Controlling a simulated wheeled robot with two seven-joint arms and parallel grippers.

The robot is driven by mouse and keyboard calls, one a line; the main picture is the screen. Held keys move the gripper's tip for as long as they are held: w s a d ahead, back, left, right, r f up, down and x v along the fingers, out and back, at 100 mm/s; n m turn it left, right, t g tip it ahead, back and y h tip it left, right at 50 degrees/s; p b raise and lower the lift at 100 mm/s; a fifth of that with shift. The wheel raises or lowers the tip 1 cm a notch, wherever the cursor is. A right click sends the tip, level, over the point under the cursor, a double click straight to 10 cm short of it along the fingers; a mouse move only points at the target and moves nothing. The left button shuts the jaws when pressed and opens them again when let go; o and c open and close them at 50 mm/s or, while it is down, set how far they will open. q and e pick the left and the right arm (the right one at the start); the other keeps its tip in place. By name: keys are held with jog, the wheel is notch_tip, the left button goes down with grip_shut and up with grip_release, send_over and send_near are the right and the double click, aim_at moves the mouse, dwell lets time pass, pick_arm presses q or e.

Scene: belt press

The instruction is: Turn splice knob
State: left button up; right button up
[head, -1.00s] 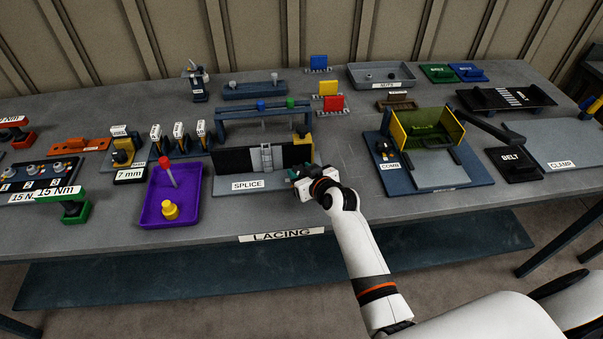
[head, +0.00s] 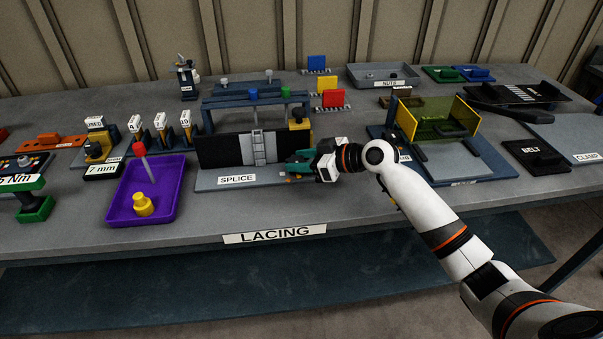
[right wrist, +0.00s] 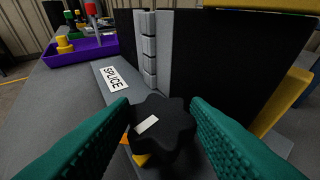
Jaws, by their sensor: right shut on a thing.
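The splice station has a grey base plate (head: 207,184) labelled SPLICE, black belt panels (head: 222,150) standing on it and a pale segmented strip (head: 258,147) between them. The splice knob (right wrist: 160,122) is black and lobed with a white mark on top, at the base's front right. My right gripper (head: 292,169) reaches in from the right. In the right wrist view its green fingers (right wrist: 160,106) lie on either side of the knob and are shut on it. The fingers hide the knob in the head view. My left gripper is out of view.
A purple tray (head: 176,200) with a red-topped tool and a yellow piece stands left of the splice base. A yellow block (head: 299,123) stands behind the gripper. The COMB station (head: 480,165) lies to the right, close to my forearm.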

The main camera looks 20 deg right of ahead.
dwell(0.5)
jog(key=o, duration=1)
jog(key=shift+r, duration=0.1)
